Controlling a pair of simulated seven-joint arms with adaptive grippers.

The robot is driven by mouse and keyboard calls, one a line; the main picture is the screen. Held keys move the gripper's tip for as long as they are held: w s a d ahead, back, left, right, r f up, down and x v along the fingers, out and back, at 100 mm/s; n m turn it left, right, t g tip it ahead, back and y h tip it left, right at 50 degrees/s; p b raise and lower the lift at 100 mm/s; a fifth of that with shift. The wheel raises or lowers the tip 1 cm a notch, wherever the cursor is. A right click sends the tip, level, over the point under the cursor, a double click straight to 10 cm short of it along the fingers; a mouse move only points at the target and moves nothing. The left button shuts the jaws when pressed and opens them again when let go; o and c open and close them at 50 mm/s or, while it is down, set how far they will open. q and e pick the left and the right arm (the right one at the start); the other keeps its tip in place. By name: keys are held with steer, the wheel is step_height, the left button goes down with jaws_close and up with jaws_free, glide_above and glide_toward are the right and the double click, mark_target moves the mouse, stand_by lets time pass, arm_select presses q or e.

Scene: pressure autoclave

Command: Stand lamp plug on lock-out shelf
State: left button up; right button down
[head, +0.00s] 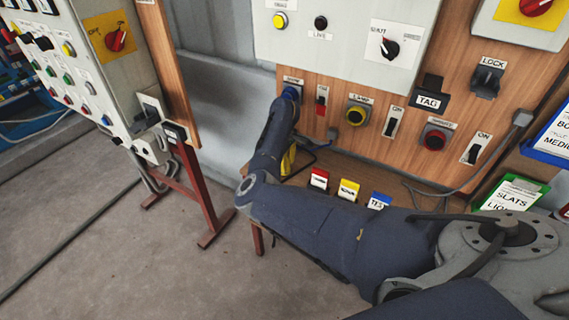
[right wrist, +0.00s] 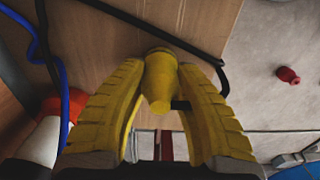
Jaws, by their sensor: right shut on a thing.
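The yellow lamp plug (right wrist: 160,80) is between the yellow ribbed fingers of my right gripper (right wrist: 162,95) in the right wrist view. The fingers touch its two sides. A wooden surface lies beyond the plug; I cannot tell whether the plug touches it. In the head view my right gripper (head: 288,160) shows only as a yellow patch behind my arm, and the plug cannot be made out there. My left gripper is out of view.
A black cable (right wrist: 150,25) and a blue cable (right wrist: 40,55) run near the gripper in the right wrist view. A red-and-white object (right wrist: 55,115) is close on the left.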

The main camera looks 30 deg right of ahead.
steer(key=shift+f, duration=0.1)
steer(key=c, duration=1.1)
jaws_free()
steer(key=shift+r, duration=3.9)
